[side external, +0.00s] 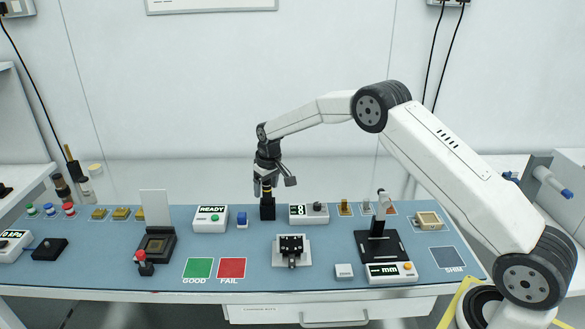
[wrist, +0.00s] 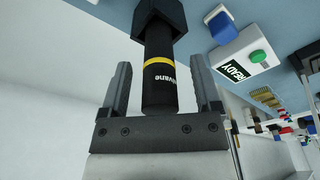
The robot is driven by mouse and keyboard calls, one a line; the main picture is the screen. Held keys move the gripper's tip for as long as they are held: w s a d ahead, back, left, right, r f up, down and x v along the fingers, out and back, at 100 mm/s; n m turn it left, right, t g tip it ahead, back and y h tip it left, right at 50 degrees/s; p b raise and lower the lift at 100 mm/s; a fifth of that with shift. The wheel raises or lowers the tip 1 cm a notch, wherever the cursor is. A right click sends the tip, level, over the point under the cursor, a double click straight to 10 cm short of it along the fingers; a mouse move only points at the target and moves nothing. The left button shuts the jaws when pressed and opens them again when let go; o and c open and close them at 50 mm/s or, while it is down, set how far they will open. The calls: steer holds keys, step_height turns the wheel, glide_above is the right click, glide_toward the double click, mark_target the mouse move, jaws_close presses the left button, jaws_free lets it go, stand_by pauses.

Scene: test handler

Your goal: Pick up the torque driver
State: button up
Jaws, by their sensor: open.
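The torque driver (side external: 267,189) appears to be the dark upright tool with a yellow band standing in a black block holder (side external: 267,209) at the back middle of the bench. In the wrist view, the driver's black handle (wrist: 158,95) carries partly readable white lettering below the yellow band, and its other end goes into the black holder (wrist: 168,18). My gripper (side external: 266,182) is open around the top of the driver. In the wrist view, the two fingers of my gripper (wrist: 160,78) stand on either side of the handle, with gaps showing on both sides.
A white READY box (side external: 210,219) and a small blue block (side external: 242,219) stand left of the holder. A white display box (side external: 309,213) stands close on its right. A black fixture on a grey plate (side external: 291,251) lies in front. Bare blue mat lies between them.

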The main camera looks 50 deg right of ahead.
steer(key=shift+f, duration=0.3)
steer(key=shift+w, duration=0.1)
jaws_close()
